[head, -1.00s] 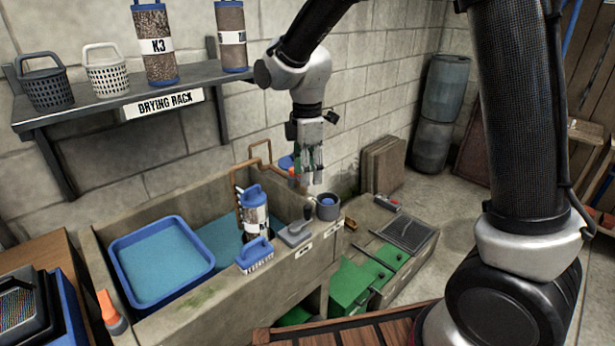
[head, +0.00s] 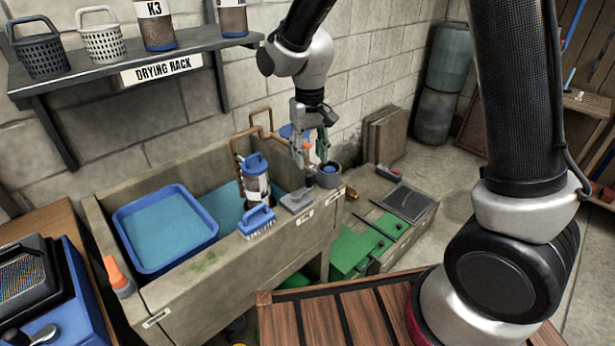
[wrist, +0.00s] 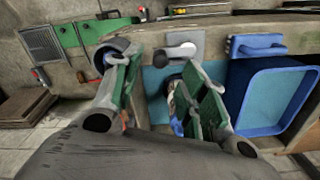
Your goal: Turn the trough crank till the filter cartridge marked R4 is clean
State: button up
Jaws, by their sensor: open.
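The trough crank (head: 297,201) is a grey plate with an arm and dark upright knob (head: 310,181) on the trough's front rim. It also shows in the wrist view (wrist: 180,50), just beyond the fingertips. The filter cartridge (head: 257,181), blue-capped with a white label, stands upright in the trough (head: 205,270) left of the crank. Its label is too small to read, and its lower part is hidden. My gripper (head: 311,158) is open and empty above the crank knob, apart from it as far as I can tell. Its green-padded fingers (wrist: 160,66) show in the wrist view.
A grey cup (head: 329,175) with something blue stands right beside the crank. A blue-handled brush (head: 257,222) lies on the rim to its left. A blue tray (head: 166,230) fills the trough's left end. A copper-coloured pipe (head: 238,158) rises behind. The drying rack (head: 130,68) hangs above left.

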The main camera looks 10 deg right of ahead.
aim_at(309, 173)
jog(key=m, duration=0.4)
jog(key=shift+w+a+f, duration=0.1)
jog(key=shift+w, duration=0.05)
jog(key=shift+m, duration=0.3)
notch_tip(309, 173, down, 8)
jog(key=shift+r, duration=0.15)
grip_shut()
